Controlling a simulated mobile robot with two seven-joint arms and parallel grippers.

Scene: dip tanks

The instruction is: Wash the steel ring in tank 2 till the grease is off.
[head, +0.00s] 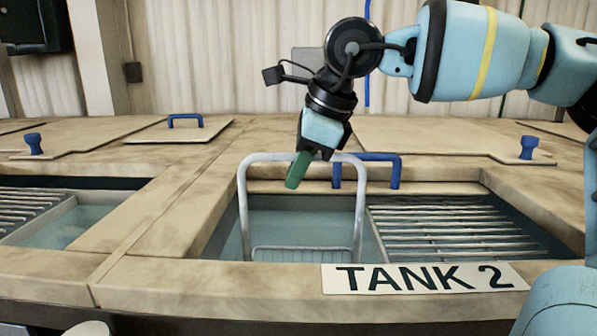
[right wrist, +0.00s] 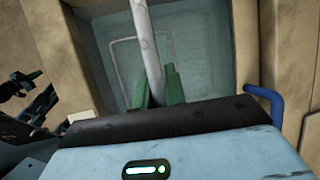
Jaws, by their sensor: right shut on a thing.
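My right gripper (head: 298,170) is shut on the top bar of a pale metal hoop handle (head: 243,205) over tank 2 (head: 210,235). The handle rises from a wire basket (head: 305,254) at the tank's left part, low at the water. In the right wrist view the green fingers (right wrist: 155,88) close on the handle bar (right wrist: 146,45), with the basket rim (right wrist: 118,65) and bluish water below. I cannot see the steel ring or any grease. My left gripper is not seen in the head view.
A slatted drain rack (head: 450,228) covers tank 2's right side, above the TANK 2 label (head: 425,278). A blue handle (head: 395,172) stands behind the basket. Another tank (head: 70,225) with a rack lies left. Flat lids (head: 185,130) with blue grips and knobs lie behind.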

